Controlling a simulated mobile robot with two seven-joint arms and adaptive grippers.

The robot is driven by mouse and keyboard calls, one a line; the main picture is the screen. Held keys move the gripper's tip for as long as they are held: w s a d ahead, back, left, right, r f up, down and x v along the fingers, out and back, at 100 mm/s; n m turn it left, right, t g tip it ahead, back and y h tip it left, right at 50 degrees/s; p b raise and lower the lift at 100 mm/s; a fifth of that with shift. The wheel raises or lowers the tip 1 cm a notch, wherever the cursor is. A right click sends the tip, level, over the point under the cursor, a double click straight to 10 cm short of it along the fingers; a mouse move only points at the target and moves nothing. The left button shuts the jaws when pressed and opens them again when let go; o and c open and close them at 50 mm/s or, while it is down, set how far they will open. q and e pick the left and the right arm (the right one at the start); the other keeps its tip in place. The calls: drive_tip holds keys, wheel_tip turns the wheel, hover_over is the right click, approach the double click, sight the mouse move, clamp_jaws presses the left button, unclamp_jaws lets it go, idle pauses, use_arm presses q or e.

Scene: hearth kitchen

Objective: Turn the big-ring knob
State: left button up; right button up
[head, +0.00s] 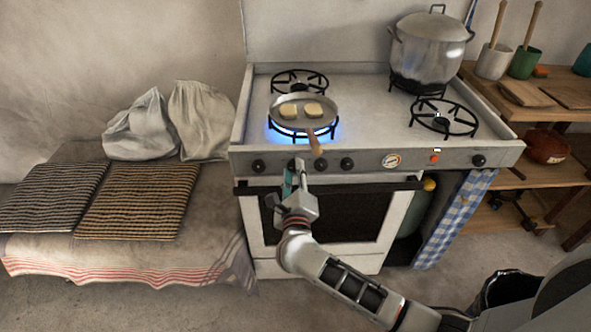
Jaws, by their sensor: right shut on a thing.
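The white stove (375,180) has a row of dark knobs on its front panel. One knob (258,166) is at the left end, two more (325,164) (347,164) are right of my gripper, and another (479,160) is at the far right. My right gripper (297,168) is at the panel between the left-end knob and that pair, shut on a knob that its fingers mostly hide. I cannot read any knob markings. A blue flame (275,127) burns on the front left ring, under a pan. My left gripper is out of view.
The small frying pan (334,106) holds two pale pieces; its wooden handle (316,143) sticks out over the panel near my gripper. A large lidded pot (430,50) stands at the back right. The front right ring (443,117) is bare. The oven handle bar (385,186) runs below.

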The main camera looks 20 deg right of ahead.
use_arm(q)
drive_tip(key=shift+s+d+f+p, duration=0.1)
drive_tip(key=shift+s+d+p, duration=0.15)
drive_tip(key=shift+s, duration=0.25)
use_arm(e)
drive_tip(key=shift+n, duration=0.5)
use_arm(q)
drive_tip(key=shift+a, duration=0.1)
use_arm(e)
drive_tip(key=o, duration=1.1)
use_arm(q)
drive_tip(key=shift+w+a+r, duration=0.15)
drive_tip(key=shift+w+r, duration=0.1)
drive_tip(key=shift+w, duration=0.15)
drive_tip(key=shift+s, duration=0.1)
use_arm(e)
drive_tip(key=v, duration=1.2)
drive_tip(key=shift+r, duration=0.1)
